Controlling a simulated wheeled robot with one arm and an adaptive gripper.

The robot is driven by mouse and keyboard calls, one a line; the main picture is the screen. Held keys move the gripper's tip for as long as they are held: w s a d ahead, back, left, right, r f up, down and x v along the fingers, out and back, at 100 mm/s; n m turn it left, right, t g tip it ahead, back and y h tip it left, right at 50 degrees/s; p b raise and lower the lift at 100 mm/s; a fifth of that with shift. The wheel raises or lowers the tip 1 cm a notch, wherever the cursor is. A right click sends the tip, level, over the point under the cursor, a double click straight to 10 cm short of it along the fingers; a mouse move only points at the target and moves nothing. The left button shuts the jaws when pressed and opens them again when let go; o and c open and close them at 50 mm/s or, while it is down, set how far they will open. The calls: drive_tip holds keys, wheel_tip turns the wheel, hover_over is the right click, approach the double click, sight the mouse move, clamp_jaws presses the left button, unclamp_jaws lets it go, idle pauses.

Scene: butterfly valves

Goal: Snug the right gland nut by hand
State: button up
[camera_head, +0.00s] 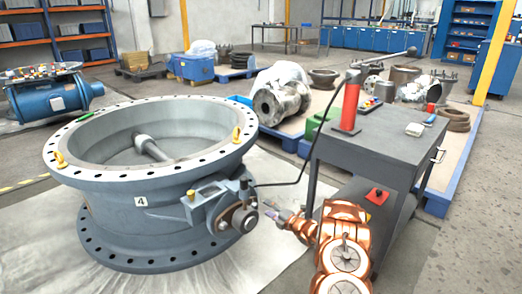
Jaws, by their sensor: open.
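A large grey butterfly valve (150,180) marked "4" lies on its flange on a pale sheet, its bore facing up. On its right side is a grey stem housing (222,205) with a dark round end (244,217). The gland nuts are too small to tell apart there, so I cannot single out the right one. My gripper (270,210) is just right of this housing, pointing left towards it at the end of my copper-coloured arm. It is small in view but looks open and empty, with a gap to the housing.
A dark grey cart (375,140) stands close to the right of my arm, carrying a red cylinder (346,107) with a long lever. A black hose (300,165) runs from the cart to the valve housing. Blue-edged pallets with metal parts stand behind. The floor at far right is clear.

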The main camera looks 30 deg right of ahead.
drive_tip(key=a+r+m+g+h+p, duration=0.2)
drive_tip(key=r+p, duration=0.4)
drive_tip(key=r, duration=0.8)
drive_tip(key=a+r+m+g+h+p, duration=0.2)
drive_tip(key=r+m+p, duration=0.4)
drive_tip(key=r, duration=0.8)
drive_tip(key=shift+m+g+h+p, duration=0.3)
drive_tip(key=shift+g+h+p, duration=0.4)
drive_tip(key=shift+g+h, duration=0.15)
drive_tip(key=shift+c, duration=0.4)
